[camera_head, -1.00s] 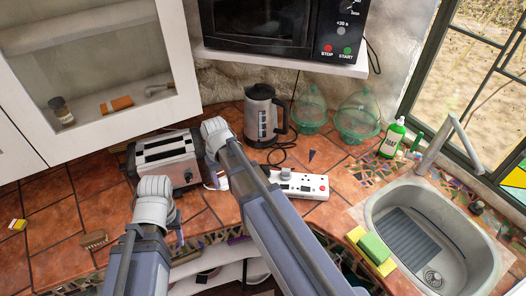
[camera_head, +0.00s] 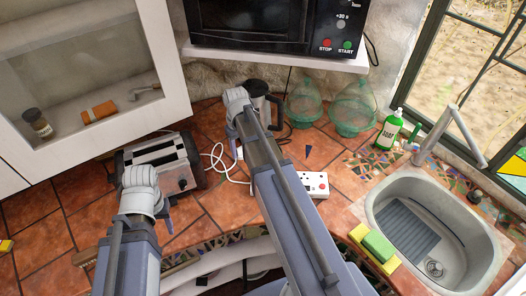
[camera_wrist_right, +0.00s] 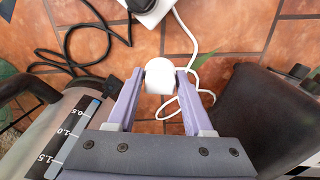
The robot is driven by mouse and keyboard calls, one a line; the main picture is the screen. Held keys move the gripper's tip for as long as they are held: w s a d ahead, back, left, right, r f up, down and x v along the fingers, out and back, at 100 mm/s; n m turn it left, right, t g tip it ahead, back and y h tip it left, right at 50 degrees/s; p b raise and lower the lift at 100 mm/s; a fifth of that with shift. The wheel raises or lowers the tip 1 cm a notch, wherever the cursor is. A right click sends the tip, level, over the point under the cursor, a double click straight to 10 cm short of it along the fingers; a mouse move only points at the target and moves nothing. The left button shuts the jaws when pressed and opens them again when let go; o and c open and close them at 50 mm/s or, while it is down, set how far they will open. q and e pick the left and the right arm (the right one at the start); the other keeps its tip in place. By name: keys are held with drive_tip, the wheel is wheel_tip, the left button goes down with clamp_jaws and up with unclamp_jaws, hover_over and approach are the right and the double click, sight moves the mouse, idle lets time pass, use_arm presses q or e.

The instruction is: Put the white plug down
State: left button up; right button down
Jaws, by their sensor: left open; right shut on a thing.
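The white plug (camera_wrist_right: 160,78) is between the fingers of my right gripper (camera_wrist_right: 160,84) in the right wrist view, above the tiled counter. My right gripper is shut on it. A white cable (camera_wrist_right: 205,70) lies close by; in the head view it loops between the toaster and my right arm (camera_head: 216,160).
The toaster (camera_head: 158,160) stands left of my right arm. The kettle (camera_head: 258,88) is partly hidden behind it. A white power strip (camera_head: 314,184) lies to its right, also at the top of the wrist view. The sink (camera_head: 384,190) is at the right.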

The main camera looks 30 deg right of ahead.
drive_tip(key=d, duration=0.3)
drive_tip(key=d+f+b, duration=0.1)
drive_tip(key=d, duration=0.5)
drive_tip(key=shift+w+d+f+b, duration=0.35)
drive_tip(key=shift+b, duration=0.05)
use_arm(q)
wheel_tip(320, 180, down, 2)
drive_tip(key=shift+f+b, duration=0.2)
drive_tip(key=shift+b, duration=0.1)
use_arm(e)
drive_tip(key=shift+a+f, duration=0.1)
drive_tip(key=shift+f, duration=0.25)
use_arm(q)
wheel_tip(320, 180, down, 5)
drive_tip(key=b, duration=0.4)
drive_tip(key=shift+r+b, duration=0.2)
drive_tip(key=shift+b, duration=0.1)
use_arm(e)
wheel_tip(320, 180, down, 5)
drive_tip(key=shift+r, duration=0.2)
use_arm(q)
drive_tip(key=shift+f, duration=0.25)
use_arm(e)
drive_tip(key=shift+f, duration=0.2)
use_arm(q)
drive_tip(key=shift+r, duration=0.1)
use_arm(e)
drive_tip(key=shift+c, duration=1.5)
unclamp_jaws()
drive_tip(key=shift+r, duration=0.1)
